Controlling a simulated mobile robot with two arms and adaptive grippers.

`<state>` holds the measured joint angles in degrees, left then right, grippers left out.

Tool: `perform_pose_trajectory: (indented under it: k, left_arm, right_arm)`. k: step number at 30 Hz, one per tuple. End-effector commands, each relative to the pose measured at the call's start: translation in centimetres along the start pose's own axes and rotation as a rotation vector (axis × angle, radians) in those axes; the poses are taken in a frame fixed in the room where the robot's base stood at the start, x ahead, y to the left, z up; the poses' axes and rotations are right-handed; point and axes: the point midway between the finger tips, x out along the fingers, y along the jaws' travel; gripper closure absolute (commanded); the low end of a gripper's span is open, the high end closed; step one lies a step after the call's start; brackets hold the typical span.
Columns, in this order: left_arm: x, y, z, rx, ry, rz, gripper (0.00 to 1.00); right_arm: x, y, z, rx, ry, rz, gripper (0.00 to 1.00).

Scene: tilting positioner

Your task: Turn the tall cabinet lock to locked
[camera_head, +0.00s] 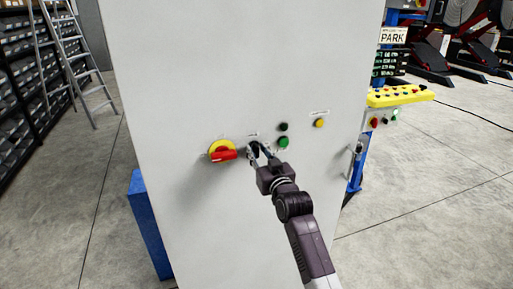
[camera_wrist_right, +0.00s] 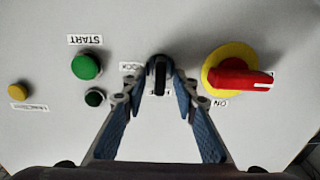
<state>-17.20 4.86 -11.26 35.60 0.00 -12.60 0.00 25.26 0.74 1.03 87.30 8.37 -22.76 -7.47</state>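The lock (camera_wrist_right: 157,72) is a small black knob on the pale grey face of the tall cabinet (camera_head: 200,70). In the right wrist view its bar stands roughly upright, with a partly hidden LOCK label beside it. In the head view the lock (camera_head: 254,147) is partly covered by my right gripper (camera_head: 262,154). In the wrist view the gripper (camera_wrist_right: 155,90) has its blue-padded fingers spread, one tip on each side of the knob. Whether the tips touch it is hard to tell. My left gripper is in neither view.
A red rotary switch on a yellow disc (camera_head: 221,152) sits close to the left of the lock. Green (camera_head: 283,142), black (camera_head: 283,127) and yellow (camera_head: 319,122) buttons sit to its right. Blue boxes and posts stand beside the cabinet; open floor lies on both sides.

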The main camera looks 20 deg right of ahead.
Motion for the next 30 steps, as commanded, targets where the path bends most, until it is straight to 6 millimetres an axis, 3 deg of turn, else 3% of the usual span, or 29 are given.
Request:
perform_pose_trajectory:
  k: [6, 15, 22, 30]
  left_arm:
    - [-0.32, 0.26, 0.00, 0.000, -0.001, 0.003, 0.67]
    - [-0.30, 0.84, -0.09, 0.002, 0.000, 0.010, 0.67]
    - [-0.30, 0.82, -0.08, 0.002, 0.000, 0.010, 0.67]
    - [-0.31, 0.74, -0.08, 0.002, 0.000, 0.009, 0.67]
  right_arm:
    - [1.21, -0.01, -0.07, -0.001, 0.001, 0.000, 0.73]
    - [1.32, 0.01, 0.01, -0.001, 0.000, 0.000, 0.73]
    - [1.31, 0.02, 0.03, -0.001, 0.000, 0.000, 0.98]
    - [1.30, 0.02, 0.03, 0.002, 0.000, 0.000, 1.00]
